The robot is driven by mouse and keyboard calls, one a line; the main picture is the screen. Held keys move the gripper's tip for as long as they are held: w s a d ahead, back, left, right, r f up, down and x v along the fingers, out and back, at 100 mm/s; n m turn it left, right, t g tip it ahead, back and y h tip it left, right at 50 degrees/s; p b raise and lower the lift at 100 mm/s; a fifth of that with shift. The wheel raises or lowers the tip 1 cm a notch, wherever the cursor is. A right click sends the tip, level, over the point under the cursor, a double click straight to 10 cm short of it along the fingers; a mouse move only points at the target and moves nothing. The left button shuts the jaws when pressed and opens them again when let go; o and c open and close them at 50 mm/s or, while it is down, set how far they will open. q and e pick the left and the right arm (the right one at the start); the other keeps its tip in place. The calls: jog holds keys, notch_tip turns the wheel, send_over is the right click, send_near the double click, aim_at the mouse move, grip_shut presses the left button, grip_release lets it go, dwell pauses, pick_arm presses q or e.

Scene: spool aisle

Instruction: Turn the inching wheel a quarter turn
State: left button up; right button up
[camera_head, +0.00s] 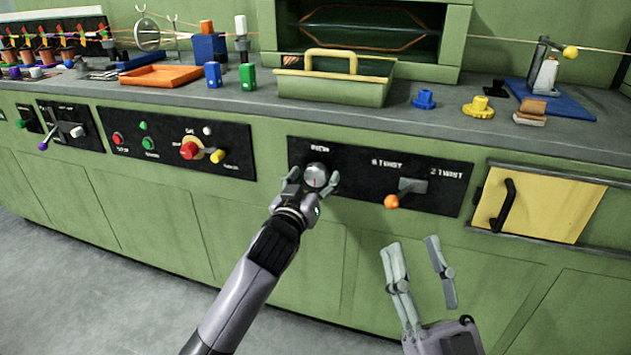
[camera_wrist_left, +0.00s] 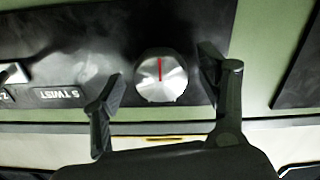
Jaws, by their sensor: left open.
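A round silver knob (camera_head: 316,174) sits on a black panel on the green cabinet front; its label is too small to read surely. It also shows in the left wrist view (camera_wrist_left: 160,82), with a red line pointing up in that picture. My left gripper (camera_head: 312,179) is open, one finger on each side of this knob; gaps show between fingers and knob in the wrist view. A silver wheel-like ring (camera_head: 147,35) stands at the back left. I cannot tell for sure which is the inching wheel. My right gripper (camera_head: 413,245) is open and empty, lower right.
An orange-tipped lever (camera_head: 391,201) is on the same panel, right of the knob. A yellow door (camera_head: 540,205) with a black handle is further right. A panel with several buttons (camera_head: 175,143) is left. The counter (camera_head: 430,123) above holds a green basket (camera_head: 335,84) and small parts.

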pick_arm(q)
jog(key=shift+w+d, duration=0.2)
jog(key=shift+w, duration=0.35)
pick_arm(e)
jog(key=shift+s+r+t, duration=0.5)
jog(key=shift+r, duration=0.2)
pick_arm(q)
jog(key=c, duration=1.1)
jog(key=shift+c, duration=0.2)
pick_arm(e)
jog(key=shift+w, duration=0.1)
